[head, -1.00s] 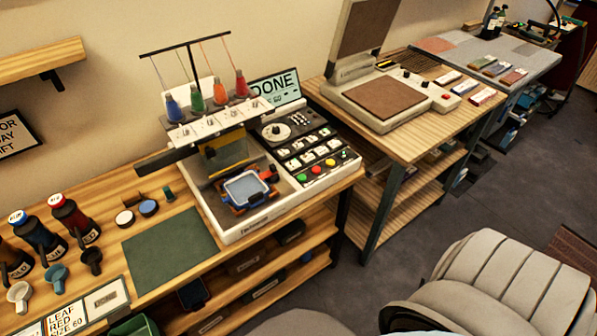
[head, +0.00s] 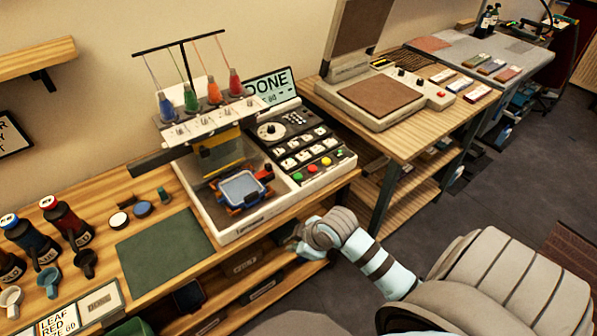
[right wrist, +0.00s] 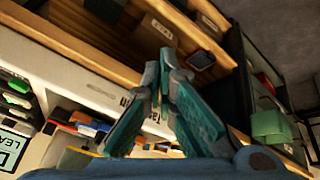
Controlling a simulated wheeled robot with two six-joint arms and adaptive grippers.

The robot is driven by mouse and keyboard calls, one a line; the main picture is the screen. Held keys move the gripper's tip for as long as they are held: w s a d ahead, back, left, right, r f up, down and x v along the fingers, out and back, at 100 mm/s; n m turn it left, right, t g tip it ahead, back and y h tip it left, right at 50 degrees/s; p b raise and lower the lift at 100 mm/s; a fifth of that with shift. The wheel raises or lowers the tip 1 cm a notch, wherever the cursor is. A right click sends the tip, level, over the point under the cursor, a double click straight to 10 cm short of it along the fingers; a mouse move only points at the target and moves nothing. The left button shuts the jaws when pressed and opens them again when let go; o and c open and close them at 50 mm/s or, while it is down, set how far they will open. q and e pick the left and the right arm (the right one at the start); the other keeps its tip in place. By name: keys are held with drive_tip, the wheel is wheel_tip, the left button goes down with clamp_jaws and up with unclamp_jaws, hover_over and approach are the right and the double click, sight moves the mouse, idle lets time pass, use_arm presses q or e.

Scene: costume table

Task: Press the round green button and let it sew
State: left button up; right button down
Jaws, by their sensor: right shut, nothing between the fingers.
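The round green button (head: 298,177) is at the front left of the control panel of the white sewing machine (head: 230,232), beside a red button (head: 312,169). Nothing covers it in the head view. A blue-framed hoop (head: 243,188) with pale cloth sits under the needle head. The screen (head: 271,88) reads DONE. My right gripper (head: 293,245) is in front of the table edge, below and apart from the panel. It is shut and empty; its fingers meet in the right wrist view (right wrist: 167,58). My left gripper is not in view.
A green mat (head: 165,245) lies left of the machine, with bottles (head: 68,222) and cups further left. Shelves with bins run below the table edge near my right gripper. A heat press (head: 388,95) stands on the table to the right.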

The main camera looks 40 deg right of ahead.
drive_tip(key=w+d+r+n+t, duration=0.1)
drive_tip(key=w+d+r+n, duration=0.1)
drive_tip(key=w+d+r, duration=0.5)
drive_tip(key=w+d+r+n+t, duration=0.1)
drive_tip(key=w+d+r+t, duration=0.1)
drive_tip(key=w+d+r, duration=0.4)
drive_tip(key=w+d, duration=0.1)
drive_tip(key=w, duration=0.4)
drive_tip(key=shift+w+r+n+t+y, duration=0.3)
drive_tip(key=shift+w+r+n+y, duration=0.1)
drive_tip(key=shift+f, duration=0.1)
drive_tip(key=b, duration=0.7)
hover_over(296, 178)
wheel_tip(296, 178, down, 8)
drive_tip(key=shift+d+r, duration=0.1)
drive_tip(key=shift+f+b, duration=0.4)
drive_tip(key=shift+f, duration=0.1)
drive_tip(key=shift+f, duration=0.4)
